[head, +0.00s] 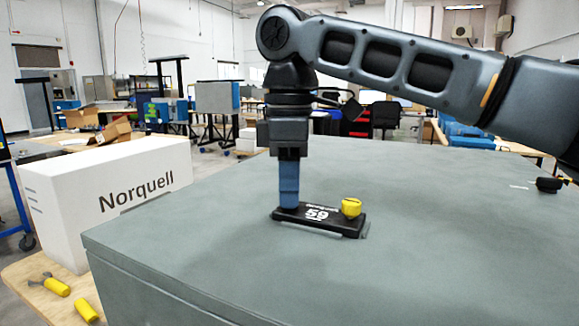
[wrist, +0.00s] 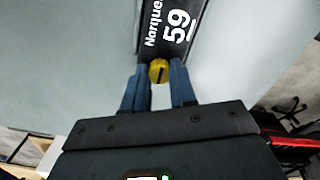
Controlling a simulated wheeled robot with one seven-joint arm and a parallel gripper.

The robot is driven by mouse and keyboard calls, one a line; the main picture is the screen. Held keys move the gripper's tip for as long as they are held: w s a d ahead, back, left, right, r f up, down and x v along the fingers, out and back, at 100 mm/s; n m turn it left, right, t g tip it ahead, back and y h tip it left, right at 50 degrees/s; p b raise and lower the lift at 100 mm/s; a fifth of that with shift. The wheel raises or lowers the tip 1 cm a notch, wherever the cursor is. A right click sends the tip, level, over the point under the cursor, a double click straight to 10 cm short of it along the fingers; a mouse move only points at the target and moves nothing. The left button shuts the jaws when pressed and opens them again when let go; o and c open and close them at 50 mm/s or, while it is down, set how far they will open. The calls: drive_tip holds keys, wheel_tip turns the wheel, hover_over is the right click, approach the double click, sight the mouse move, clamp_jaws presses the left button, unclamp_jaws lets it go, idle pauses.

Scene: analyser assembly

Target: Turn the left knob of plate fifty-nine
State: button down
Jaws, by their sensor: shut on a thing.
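The black plate fifty-nine (head: 318,219) lies flat on the grey top, with white lettering. It also shows in the wrist view (wrist: 176,28), where "59" is readable. My gripper (head: 288,203) points straight down over the plate's left end in the head view. In the wrist view my gripper's blue fingers (wrist: 160,80) are closed on both sides of a yellow knob (wrist: 158,71) with a dark line on it. The fingers hide that knob in the head view. A second yellow knob (head: 351,207) stands free at the plate's right end.
A wide grey cabinet top (head: 200,250) surrounds the plate and is mostly clear. A white Norquell box (head: 110,195) stands to the left. Yellow-handled tools (head: 57,287) lie on a wooden surface at lower left. A small black and yellow object (head: 549,185) lies at far right.

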drive_tip(key=shift+r+m+p, duration=0.2)
drive_tip(key=shift+m+p, duration=0.3)
drive_tip(key=shift+p, duration=0.25)
drive_tip(key=shift+f, duration=0.15)
drive_tip(key=c, duration=0.9)
unclamp_jaws()
wheel_tip(320, 180, up, 8)
drive_tip(key=shift+f, duration=0.15)
drive_tip(key=shift+s, duration=0.15)
